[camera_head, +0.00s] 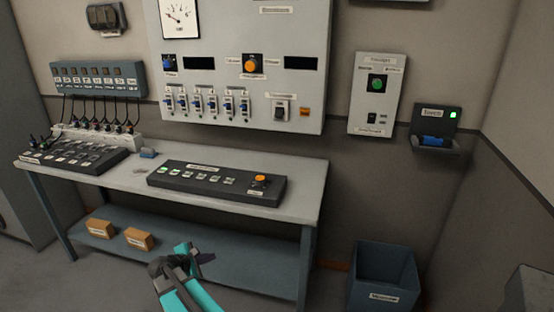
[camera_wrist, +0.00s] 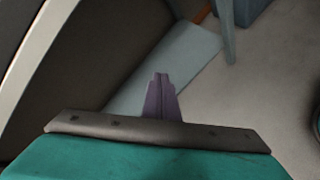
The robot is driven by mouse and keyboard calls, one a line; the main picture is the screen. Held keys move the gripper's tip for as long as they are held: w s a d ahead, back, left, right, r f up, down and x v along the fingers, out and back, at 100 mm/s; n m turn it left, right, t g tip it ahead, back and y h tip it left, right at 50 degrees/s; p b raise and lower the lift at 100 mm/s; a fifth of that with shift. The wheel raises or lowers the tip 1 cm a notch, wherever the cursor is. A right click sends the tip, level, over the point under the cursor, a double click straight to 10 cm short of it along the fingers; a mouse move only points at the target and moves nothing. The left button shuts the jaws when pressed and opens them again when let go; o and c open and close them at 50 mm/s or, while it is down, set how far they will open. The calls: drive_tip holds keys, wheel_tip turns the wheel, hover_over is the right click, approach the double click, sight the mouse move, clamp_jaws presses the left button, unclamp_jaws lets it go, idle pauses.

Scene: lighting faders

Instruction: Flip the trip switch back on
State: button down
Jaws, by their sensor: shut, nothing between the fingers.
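A large grey wall panel (camera_head: 262,83) stands above the bench. A row of small white switches with blue levers (camera_head: 198,104) runs along its lower left. A larger white switch with a dark lever (camera_head: 280,110) sits to their right, beside a small orange piece (camera_head: 304,112). The labels are too small to read, so I cannot tell for sure which one is the trip switch. My gripper (camera_head: 207,258) is shut and empty, low in front of the bench and well away from the panel. In the wrist view its closed fingers (camera_wrist: 161,80) point over the lower shelf and floor.
The bench (camera_head: 300,182) carries a black button box (camera_head: 215,184) and a dark keyed console (camera_head: 75,155). Two small brown boxes (camera_head: 138,238) lie on its shelf. A blue-grey bin (camera_head: 383,278) stands at the right. A grey box with an orange-free green button (camera_head: 377,84) hangs right of the panel.

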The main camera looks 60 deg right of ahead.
sight(280, 110)
drive_tip(key=w+d+r+n+t+h, duration=0.1)
drive_tip(key=w+d+r+n+h, duration=0.1)
drive_tip(key=d+r, duration=0.55)
drive_tip(key=w+d+r+n+h, duration=0.15)
drive_tip(key=d+r, duration=0.35)
drive_tip(key=r, duration=0.6)
drive_tip(key=d+r+n+h, duration=0.1)
drive_tip(key=d+r, duration=0.1)
drive_tip(key=d, duration=0.2)
drive_tip(key=s+d+r+n+t+h, duration=0.1)
drive_tip(key=d+r, duration=0.2)
drive_tip(key=d, duration=0.1)
drive_tip(key=s+d+r+n+h, duration=0.1)
drive_tip(key=d+r, duration=0.2)
drive_tip(key=d, duration=0.2)
drive_tip(key=shift+s+r+t, duration=0.2)
drive_tip(key=shift+s+t, duration=0.05)
drive_tip(key=shift+t, duration=0.15)
drive_tip(key=s+d+r+n+t, duration=0.1)
drive_tip(key=s+d+r+n, duration=0.1)
drive_tip(key=d, duration=0.3)
drive_tip(key=s+d+r+n+t+h, duration=0.1)
drive_tip(key=s+d+r+n, duration=0.2)
drive_tip(key=d+r, duration=0.2)
drive_tip(key=shift+s+d+r+n+b, duration=0.3)
drive_tip(key=shift+s+d+n+b, duration=0.05)
drive_tip(key=shift+d, duration=0.15)
drive_tip(key=shift+d, duration=0.1)
